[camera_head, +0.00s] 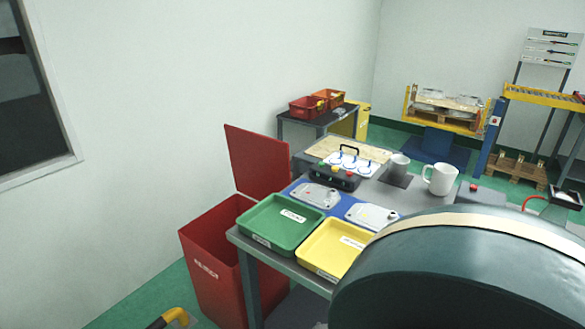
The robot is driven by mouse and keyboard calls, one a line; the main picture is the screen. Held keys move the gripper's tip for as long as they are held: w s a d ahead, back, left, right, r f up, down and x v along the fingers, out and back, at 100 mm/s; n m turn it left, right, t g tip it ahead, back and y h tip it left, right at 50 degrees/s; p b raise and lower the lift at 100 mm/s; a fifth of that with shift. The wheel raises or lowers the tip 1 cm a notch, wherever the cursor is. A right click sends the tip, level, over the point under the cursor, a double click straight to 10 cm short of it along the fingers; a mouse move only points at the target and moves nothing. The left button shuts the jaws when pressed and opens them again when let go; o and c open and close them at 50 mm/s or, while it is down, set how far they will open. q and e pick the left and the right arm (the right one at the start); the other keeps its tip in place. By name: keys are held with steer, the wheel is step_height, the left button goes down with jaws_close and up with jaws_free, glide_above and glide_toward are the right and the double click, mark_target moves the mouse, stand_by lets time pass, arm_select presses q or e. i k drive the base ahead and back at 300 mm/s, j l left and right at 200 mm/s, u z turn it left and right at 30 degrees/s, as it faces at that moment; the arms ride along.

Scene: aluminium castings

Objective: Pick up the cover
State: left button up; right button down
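Two flat light-grey metal castings lie on a blue mat (341,206) on the workbench. One casting (315,195) is behind the green tray, the other casting (371,215) is behind the yellow tray. Both have small markings or spots, and I cannot tell for sure which is the cover. Neither of my grippers is in view. A large dark rounded shape, apparently my own arm link, fills the lower right and hides the bench's right front part.
A green tray (281,244) and a yellow tray (312,258) stand at the bench's front. A black fixture (326,177) with a handle, a grey mug (399,166) and a white mug (439,180) stand behind. A red bin (215,285) with its lid raised stands left.

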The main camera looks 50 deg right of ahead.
mark_target(317, 196)
steer(key=i+z, duration=0.65)
steer(key=i, duration=0.25)
steer(key=i+j+z, duration=0.35)
steer(key=i+z, duration=0.15)
steer(key=z, duration=1.65)
